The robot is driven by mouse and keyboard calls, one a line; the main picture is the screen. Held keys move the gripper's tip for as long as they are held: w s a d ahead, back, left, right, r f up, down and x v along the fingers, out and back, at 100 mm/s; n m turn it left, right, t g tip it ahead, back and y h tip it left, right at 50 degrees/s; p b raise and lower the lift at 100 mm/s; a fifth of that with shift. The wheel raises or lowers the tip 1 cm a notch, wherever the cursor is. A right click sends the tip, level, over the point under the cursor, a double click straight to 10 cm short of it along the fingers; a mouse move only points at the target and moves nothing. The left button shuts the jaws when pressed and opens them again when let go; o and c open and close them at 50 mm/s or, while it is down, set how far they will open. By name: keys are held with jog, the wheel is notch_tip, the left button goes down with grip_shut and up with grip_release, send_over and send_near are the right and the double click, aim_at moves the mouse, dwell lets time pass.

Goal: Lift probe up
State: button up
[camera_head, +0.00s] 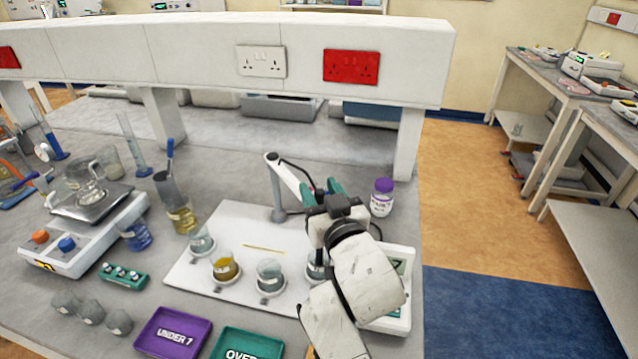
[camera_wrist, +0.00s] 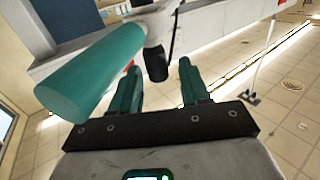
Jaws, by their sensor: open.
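My gripper (camera_head: 321,190) is open, its two teal fingers pointing toward the end of the white stand arm (camera_head: 290,179) above the white board. In the wrist view the fingers (camera_wrist: 159,67) stand apart. A thick teal cylinder (camera_wrist: 88,75), apparently part of the probe, slants close by on the left. A black piece (camera_wrist: 156,62) hangs from the pale arm end and shows between the fingertips; I cannot tell whether it touches them. In the head view the probe is mostly hidden by my wrist. A clear beaker (camera_head: 315,266) stands below, partly covered by my arm.
Several beakers, including a yellow one (camera_head: 225,268) and a clear one (camera_head: 270,276), stand on the white board (camera_head: 245,225). A purple-capped bottle (camera_head: 382,200) stands right of my gripper. A meter (camera_head: 399,316) lies under my arm. Purple (camera_head: 170,332) and green trays (camera_head: 245,345) lie in front.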

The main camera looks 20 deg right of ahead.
jog(key=shift+w+d, duration=0.1)
jog(key=shift+w, duration=0.4)
grip_shut()
dwell(0.3)
